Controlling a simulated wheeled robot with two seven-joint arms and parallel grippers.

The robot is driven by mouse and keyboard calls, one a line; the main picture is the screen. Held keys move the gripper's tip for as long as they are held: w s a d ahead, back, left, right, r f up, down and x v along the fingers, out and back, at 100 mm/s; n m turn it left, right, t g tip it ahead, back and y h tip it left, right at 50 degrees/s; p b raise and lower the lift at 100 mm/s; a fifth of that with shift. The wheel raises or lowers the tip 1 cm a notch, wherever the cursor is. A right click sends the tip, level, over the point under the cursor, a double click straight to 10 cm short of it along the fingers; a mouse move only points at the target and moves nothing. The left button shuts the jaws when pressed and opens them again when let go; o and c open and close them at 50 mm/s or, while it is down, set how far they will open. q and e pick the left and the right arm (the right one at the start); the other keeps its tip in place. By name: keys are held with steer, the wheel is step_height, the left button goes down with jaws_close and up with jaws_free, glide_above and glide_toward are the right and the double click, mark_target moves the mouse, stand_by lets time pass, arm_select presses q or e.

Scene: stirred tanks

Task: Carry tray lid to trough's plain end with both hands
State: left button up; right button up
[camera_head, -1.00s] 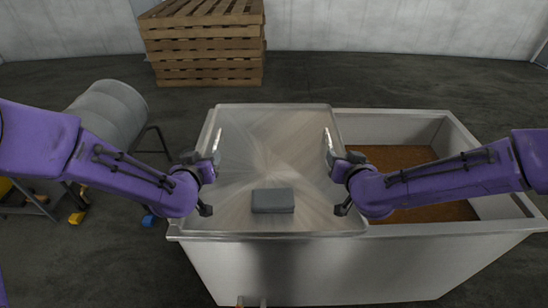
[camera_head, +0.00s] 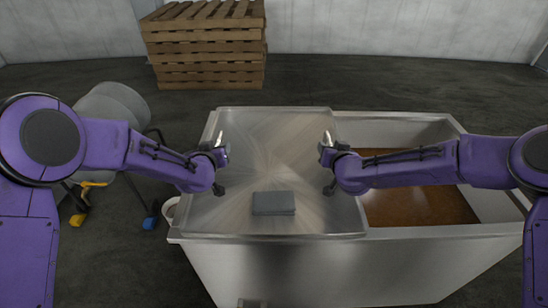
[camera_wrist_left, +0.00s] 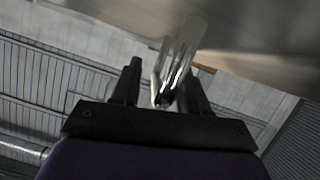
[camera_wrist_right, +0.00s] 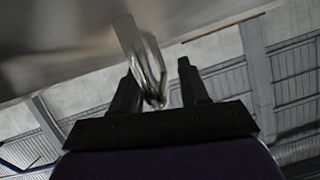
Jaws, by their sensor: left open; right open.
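The tray lid (camera_head: 270,150) is a flat, brushed metal sheet lying over the left part of the metal trough (camera_head: 310,265). A grey block (camera_head: 273,203) rests on its near half. A shiny upright handle stands near each side of the lid. My left gripper (camera_head: 220,163) is at the left handle, and my right gripper (camera_head: 328,160) is at the right handle. In the left wrist view the handle (camera_wrist_left: 180,55) shows between the open fingers. In the right wrist view the other handle (camera_wrist_right: 142,60) shows between open fingers too. Whether fingers touch the handles I cannot tell.
The trough's right part is uncovered and holds a brown filling (camera_head: 415,205). A stack of wooden pallets (camera_head: 205,50) stands behind on the floor. A grey drum (camera_head: 108,108) on a stand is at the left, with a white container (camera_head: 170,208) beside the trough.

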arm_select(q)
jaws_close()
arm_select(e)
jaws_close()
arm_select(q)
steer(key=shift+d, duration=0.1)
arm_select(e)
steer(key=shift+a, duration=0.1)
stand_by(1.0)
